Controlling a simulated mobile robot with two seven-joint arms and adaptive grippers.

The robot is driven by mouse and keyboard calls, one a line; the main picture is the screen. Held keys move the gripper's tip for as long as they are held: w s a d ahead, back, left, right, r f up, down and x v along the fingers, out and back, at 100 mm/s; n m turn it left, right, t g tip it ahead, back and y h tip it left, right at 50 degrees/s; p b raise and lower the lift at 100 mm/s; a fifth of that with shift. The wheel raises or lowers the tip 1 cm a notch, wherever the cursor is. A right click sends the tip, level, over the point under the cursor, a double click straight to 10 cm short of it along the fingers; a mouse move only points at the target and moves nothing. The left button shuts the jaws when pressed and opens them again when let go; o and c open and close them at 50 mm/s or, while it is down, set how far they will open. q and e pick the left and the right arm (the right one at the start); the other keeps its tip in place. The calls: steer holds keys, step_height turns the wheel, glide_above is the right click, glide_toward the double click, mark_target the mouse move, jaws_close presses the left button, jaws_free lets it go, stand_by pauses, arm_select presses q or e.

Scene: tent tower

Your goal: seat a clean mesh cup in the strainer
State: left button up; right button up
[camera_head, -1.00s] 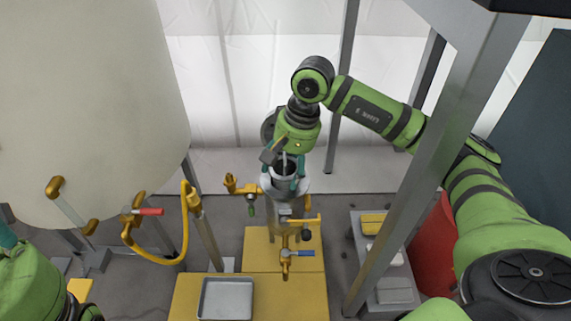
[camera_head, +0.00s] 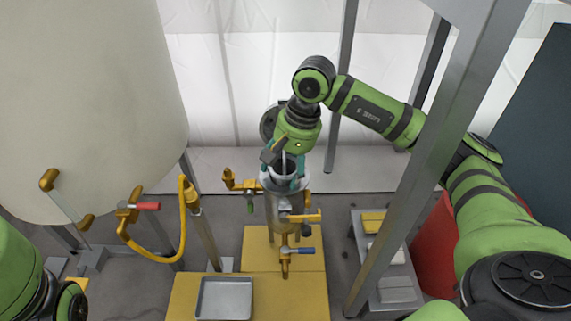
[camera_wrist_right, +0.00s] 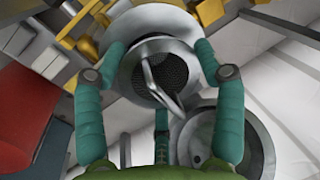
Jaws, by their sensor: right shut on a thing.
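The mesh cup (camera_wrist_right: 168,70) shows in the right wrist view as a grey round rim with dark mesh inside and a bent metal bail across it. My right gripper (camera_head: 284,181) is shut on it, with teal fingers on opposite sides of the rim. The strainer (camera_head: 288,208) is an upright metal housing below the fingers in the head view. The cup is at its top opening; its lower part is hidden, so I cannot tell how deep it sits. My left gripper is out of view; only part of its green arm shows at lower left.
The strainer's round lid (camera_wrist_right: 204,130) stands open beside the opening. Yellow valves and a blue-handled tap (camera_head: 287,252) surround the strainer. A metal tray (camera_head: 224,298) lies on the yellow platform. A steel post (camera_head: 400,190) stands right of it, and a large pale tank (camera_head: 90,110) fills the left.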

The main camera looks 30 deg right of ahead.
steer(key=shift+s+a+f, duration=0.1)
steer(key=shift+f, duration=0.7)
steer(key=o, duration=1.2)
steer(key=shift+f, duration=0.1)
steer(key=shift+o, duration=0.2)
steer(key=shift+f, duration=0.1)
steer(key=shift+d+r, duration=0.2)
steer(key=shift+r, duration=0.35)
steer(key=w+v, duration=0.1)
steer(key=v, duration=1)
steer(key=shift+s+r, duration=0.25)
steer(key=shift+r, duration=0.15)
steer(key=shift+a, duration=0.1)
